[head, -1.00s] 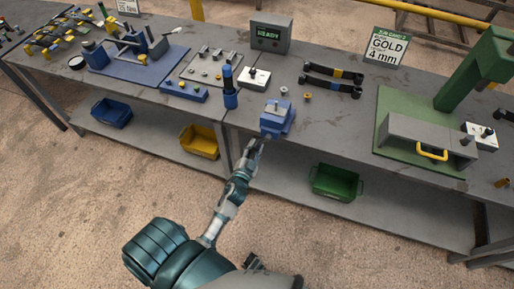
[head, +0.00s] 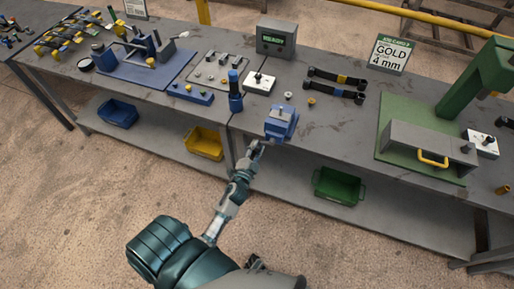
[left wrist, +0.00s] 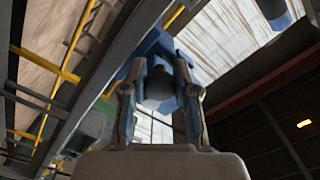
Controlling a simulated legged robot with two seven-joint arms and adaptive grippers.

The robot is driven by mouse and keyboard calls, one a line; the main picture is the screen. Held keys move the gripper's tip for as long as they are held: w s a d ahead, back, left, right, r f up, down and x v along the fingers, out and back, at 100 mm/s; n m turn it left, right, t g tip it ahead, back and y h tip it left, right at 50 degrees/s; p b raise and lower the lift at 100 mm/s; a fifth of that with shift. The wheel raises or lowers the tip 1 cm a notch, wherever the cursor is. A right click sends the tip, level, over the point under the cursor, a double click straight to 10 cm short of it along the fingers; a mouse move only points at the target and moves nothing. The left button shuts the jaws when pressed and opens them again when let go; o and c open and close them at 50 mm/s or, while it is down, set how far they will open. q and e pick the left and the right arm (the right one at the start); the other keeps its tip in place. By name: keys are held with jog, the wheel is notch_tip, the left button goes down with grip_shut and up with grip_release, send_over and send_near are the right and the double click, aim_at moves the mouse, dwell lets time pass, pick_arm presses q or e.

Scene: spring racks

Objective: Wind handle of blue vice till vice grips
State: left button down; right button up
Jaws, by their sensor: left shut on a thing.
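The blue vice (head: 281,121) stands at the front edge of the grey workbench in the head view. My left gripper (head: 255,146) is at the vice's front, just off the bench edge. In the left wrist view the fingers of my left gripper (left wrist: 158,100) stand on both sides of a dark round part at the vice's front, likely the handle (left wrist: 159,84), and are shut on it. The blue vice body (left wrist: 157,45) shows behind it. The handle is mostly hidden by the gripper in the head view. I do not see my right gripper.
A green press base (head: 400,150) stands right. Yellow (head: 205,145) and green (head: 338,186) bins sit below.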

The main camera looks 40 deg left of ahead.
pick_arm(q)
jog(key=c, duration=1)
grip_release()
jog(key=shift+s, duration=0.1)
jog(key=shift+o, duration=0.8)
jog(key=shift+s+r, duration=0.1)
jog(key=shift+d, duration=0.1)
jog(key=shift+s+d, duration=0.1)
jog(key=shift+s, duration=0.1)
jog(key=v, duration=1.1)
jog(key=shift+s, duration=0.35)
jog(key=shift+d, duration=0.1)
